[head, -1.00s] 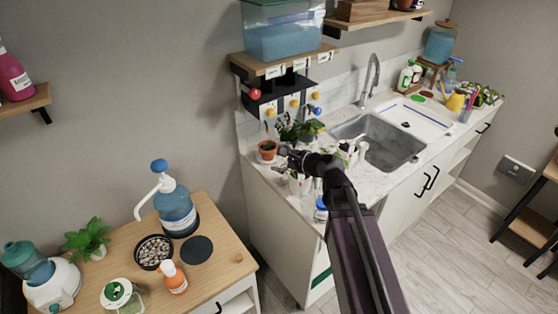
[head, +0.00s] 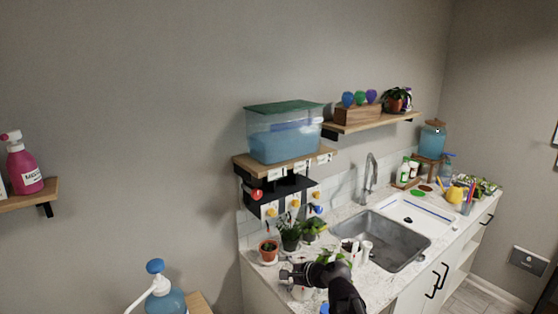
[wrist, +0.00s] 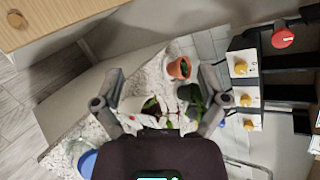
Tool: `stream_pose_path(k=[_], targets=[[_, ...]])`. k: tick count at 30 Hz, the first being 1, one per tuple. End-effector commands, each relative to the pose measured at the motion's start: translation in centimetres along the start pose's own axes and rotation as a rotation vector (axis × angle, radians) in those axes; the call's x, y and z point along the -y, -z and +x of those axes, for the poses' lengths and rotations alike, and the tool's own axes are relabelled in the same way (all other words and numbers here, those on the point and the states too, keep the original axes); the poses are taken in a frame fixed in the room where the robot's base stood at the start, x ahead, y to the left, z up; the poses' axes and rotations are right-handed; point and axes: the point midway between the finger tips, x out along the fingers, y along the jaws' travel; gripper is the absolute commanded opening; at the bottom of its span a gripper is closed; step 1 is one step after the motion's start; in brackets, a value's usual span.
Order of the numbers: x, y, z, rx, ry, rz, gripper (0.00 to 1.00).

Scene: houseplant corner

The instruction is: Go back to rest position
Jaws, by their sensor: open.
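My gripper (head: 287,276) is open and empty at the left end of the marble counter, in front of the potted plants. In the wrist view its two fingers (wrist: 160,76) are spread wide with nothing gripped between them. A small cactus in a terracotta pot (head: 268,254) stands behind my gripper; the pot also shows in the wrist view (wrist: 179,69), beyond the fingers. Dark-leaved plants (head: 290,235) stand beside it. My forearm is mostly below the head picture's edge.
The sink (head: 385,242) lies right of my gripper. A shelf with a blue-filled tank (head: 285,135) and a black rack with knobs (head: 280,193) hang above the counter. A pump bottle (head: 165,300) stands at lower left. In the wrist view a wooden-topped cabinet (wrist: 60,18) is at upper left.

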Motion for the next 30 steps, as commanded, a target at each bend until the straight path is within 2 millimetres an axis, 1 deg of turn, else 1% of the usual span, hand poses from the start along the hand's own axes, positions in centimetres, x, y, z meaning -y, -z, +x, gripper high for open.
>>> stream_pose_path(k=[1, 5, 8, 12, 14, 18, 21, 24, 27, 30], targets=[[-1.1, 0.3, -0.2, -0.014, -0.047, -0.067, 0.93], [-4.2, 1.6, -1.0, -0.048, -0.204, -0.275, 0.93], [-6.7, 2.8, -2.1, -0.064, -0.342, -0.436, 0.93], [-9.9, 4.7, -4.1, -0.066, -0.547, -0.639, 0.93], [-11.2, 5.5, -5.2, -0.06, -0.637, -0.718, 0.93], [-13.8, 7.2, -8.1, -0.028, -0.848, -0.875, 0.93], [-15.2, 8.2, -10.0, 0.002, -0.978, -0.954, 0.93], [-16.0, 8.8, -11.5, 0.029, -1.074, -1.005, 0.93], [-16.5, 9.2, -12.5, 0.049, -1.133, -1.033, 0.93], [-16.6, 9.4, -12.9, 0.058, -1.159, -1.044, 0.93]])
